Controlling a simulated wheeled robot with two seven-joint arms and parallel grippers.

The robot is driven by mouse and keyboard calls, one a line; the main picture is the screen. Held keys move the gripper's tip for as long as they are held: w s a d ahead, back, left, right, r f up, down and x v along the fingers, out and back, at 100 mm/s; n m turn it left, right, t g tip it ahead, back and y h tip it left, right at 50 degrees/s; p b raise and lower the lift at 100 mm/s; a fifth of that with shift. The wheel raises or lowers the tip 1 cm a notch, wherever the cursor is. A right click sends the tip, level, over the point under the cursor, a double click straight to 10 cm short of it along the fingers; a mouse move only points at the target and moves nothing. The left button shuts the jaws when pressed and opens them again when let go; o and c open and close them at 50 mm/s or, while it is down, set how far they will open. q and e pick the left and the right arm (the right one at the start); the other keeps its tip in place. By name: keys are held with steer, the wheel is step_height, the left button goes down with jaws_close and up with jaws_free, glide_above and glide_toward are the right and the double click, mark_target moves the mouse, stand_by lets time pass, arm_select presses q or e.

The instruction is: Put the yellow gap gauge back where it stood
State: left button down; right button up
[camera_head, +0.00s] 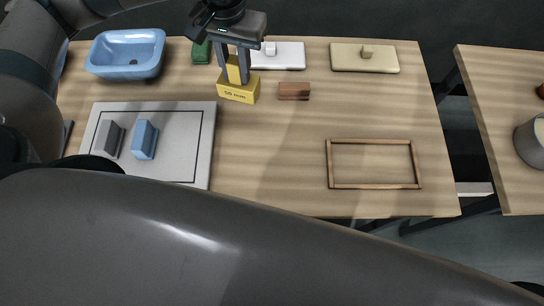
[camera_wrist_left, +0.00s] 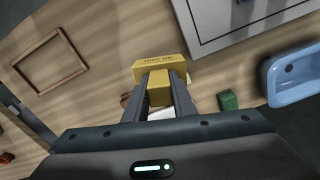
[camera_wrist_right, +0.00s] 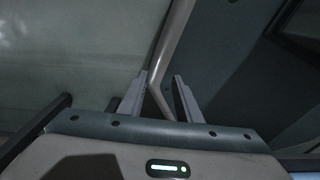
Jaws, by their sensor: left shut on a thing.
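The yellow gap gauge (camera_head: 238,91) has a wide base block marked "50 mm" and a narrower upright grip. My left gripper (camera_head: 233,72) comes down from above and is shut on that grip. In the left wrist view the gauge (camera_wrist_left: 160,67) sits between the two fingers, its wide block beyond the tips. The gauge looks upright, over the back middle of the table; I cannot tell whether its base touches the wood. My right gripper (camera_wrist_right: 160,90) shows only in its own wrist view, with its fingers apart and no object held.
A grey board (camera_head: 185,180) with a grey block (camera_head: 110,138) and a blue block (camera_head: 145,139) lies left. A blue basin (camera_head: 126,73), green block (camera_head: 201,51), white lidded piece (camera_head: 287,56), brown block (camera_head: 294,91) and cream slab (camera_head: 365,58) surround the gauge. A wooden frame (camera_head: 372,187) lies front right.

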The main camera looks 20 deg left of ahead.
arm_select(q)
steer(key=shift+d, duration=0.1)
arm_select(e)
steer(key=shift+w, duration=0.1)
arm_select(q)
steer(key=s+d, duration=0.3)
steer(key=d, duration=0.4)
steer(key=s+d+f+b, duration=0.1)
steer(key=s+d, duration=0.3)
steer(key=d, duration=0.3)
steer(key=s+d+f+m+b, duration=0.1)
steer(key=s+d, duration=0.3)
steer(key=d, duration=0.3)
steer(key=shift+s+f, duration=0.15)
steer(key=shift+s, duration=0.05)
arm_select(e)
steer(key=shift+w+a+f+t, duration=0.15)
steer(key=shift+w+a+f, duration=0.05)
steer(key=shift+w+f, duration=0.3)
steer(key=shift+w+a+f+t, duration=0.15)
steer(key=shift+w+f, duration=0.25)
steer(key=shift+f, duration=0.1)
steer(key=shift+s, duration=0.1)
